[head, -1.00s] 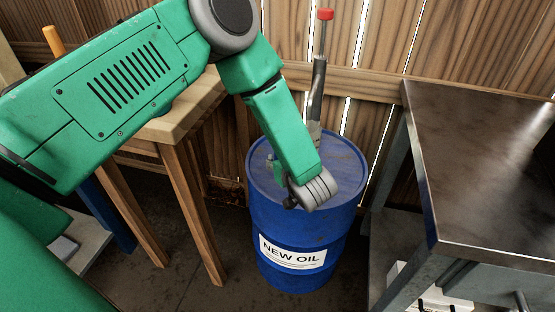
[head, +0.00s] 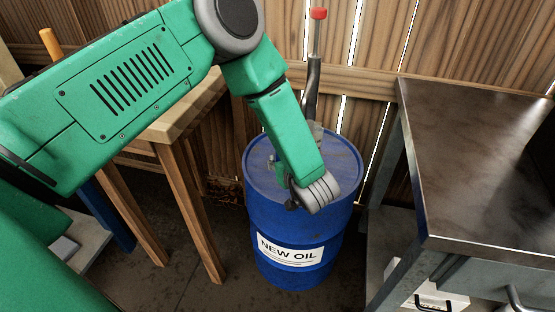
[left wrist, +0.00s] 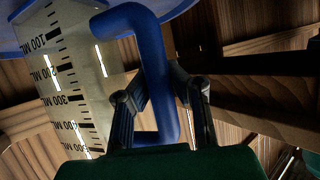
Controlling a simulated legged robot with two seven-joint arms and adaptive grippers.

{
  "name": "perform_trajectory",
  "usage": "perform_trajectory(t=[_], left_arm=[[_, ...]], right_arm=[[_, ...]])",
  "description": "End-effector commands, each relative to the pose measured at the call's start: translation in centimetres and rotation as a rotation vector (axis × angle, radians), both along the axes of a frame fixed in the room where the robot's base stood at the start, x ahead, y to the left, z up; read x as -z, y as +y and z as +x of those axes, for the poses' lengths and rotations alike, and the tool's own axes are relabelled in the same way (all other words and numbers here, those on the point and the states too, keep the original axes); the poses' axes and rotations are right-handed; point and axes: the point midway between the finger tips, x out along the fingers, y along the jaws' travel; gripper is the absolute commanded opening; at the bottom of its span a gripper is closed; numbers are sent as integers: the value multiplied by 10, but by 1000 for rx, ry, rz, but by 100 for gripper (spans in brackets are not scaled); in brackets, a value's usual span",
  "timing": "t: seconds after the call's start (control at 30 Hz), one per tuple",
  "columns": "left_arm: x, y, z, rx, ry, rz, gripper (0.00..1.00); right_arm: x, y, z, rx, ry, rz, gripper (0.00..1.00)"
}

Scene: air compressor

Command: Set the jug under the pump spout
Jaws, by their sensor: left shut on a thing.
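In the left wrist view my left gripper (left wrist: 158,92) is shut on the blue handle (left wrist: 150,60) of the jug. The jug (left wrist: 75,85) is pale and translucent, with black ML marks, and appears tilted in that view. In the head view my left wrist (head: 320,190) is over the front of the drum top; it hides the jug. The pump stands at the back of the blue drum (head: 300,215), with a lever (head: 313,85) and a red knob (head: 318,13). The spout is hidden behind my arm. My right gripper is not in view.
A wooden table (head: 185,120) stands left of the drum, its legs close to it. A dark metal-topped bench (head: 480,170) stands to the right, with a white box (head: 435,298) below. A plank wall (head: 360,40) closes off the back.

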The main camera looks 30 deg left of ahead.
Motion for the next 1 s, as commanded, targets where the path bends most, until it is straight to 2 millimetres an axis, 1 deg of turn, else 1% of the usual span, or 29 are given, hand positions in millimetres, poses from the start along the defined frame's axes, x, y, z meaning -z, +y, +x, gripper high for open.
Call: perform_trajectory(t=[0.3,0.4,0.77,0.87,1.0], left_arm=[[7,2,0,-1,-1,-1,0],[7,2,0,-1,-1,-1,33],[6,-1,-1,1,0,-1,33],[2,-9,-7,2,0,-1,33],[-9,-29,-22,5,-1,-2,33]], right_arm=[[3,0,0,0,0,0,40],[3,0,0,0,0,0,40],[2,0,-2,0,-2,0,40],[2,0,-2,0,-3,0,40],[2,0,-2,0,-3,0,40]])
